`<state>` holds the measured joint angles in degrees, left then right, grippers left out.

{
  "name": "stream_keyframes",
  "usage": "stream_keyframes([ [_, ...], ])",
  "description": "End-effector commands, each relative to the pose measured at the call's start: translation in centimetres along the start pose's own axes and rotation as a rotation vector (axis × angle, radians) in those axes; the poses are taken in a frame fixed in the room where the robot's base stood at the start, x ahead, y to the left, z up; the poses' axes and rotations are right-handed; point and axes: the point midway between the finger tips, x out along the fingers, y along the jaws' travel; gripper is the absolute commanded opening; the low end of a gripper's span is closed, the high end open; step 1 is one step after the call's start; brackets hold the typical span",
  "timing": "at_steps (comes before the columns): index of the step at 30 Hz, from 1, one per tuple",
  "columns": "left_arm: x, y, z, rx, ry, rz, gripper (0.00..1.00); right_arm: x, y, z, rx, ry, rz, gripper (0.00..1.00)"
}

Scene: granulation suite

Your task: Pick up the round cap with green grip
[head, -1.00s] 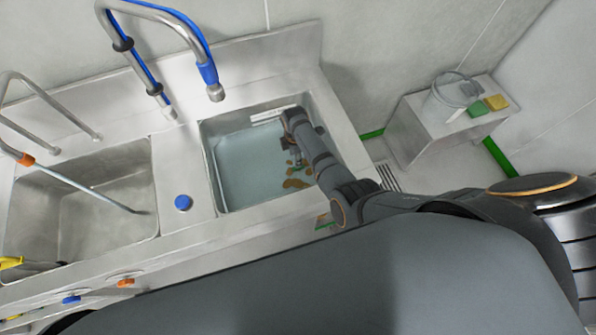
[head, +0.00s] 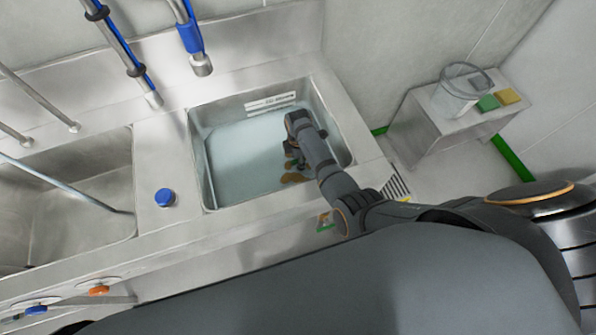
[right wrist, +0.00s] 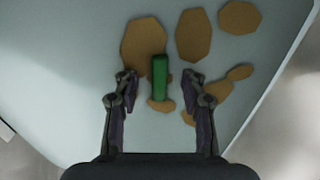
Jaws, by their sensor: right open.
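In the right wrist view a green grip (right wrist: 159,80), a narrow upright bar in the picture, lies between the fingers. Brown patches border it above and below; I cannot make out the round cap's outline. My right gripper (right wrist: 158,82) is open, one finger on each side of the green grip, with a gap on both sides. My left gripper is not in view.
Several flat brown patches (right wrist: 193,36) lie on the pale blue basin floor. Basin walls stand close on the right. A blue knob (head: 165,197) sits between the basins. A clear bucket (head: 452,98), a green sponge (head: 488,103) and a yellow sponge (head: 508,96) stand on a side ledge.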

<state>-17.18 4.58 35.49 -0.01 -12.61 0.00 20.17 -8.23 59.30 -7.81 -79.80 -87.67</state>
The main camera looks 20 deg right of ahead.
Motion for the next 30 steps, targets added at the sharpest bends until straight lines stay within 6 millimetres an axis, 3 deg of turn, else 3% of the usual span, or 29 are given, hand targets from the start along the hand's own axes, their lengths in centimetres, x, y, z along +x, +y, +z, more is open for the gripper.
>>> stream_keyframes([
  [7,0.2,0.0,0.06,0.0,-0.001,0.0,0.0,0.13,0.03,0.0,0.0,0.0,0.001,0.4],
  [16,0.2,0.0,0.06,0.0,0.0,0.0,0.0,0.14,0.02,0.0,0.0,0.0,0.001,0.0],
  [30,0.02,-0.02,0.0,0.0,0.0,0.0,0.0,-0.06,0.06,0.0,0.0,0.0,0.002,0.0],
])
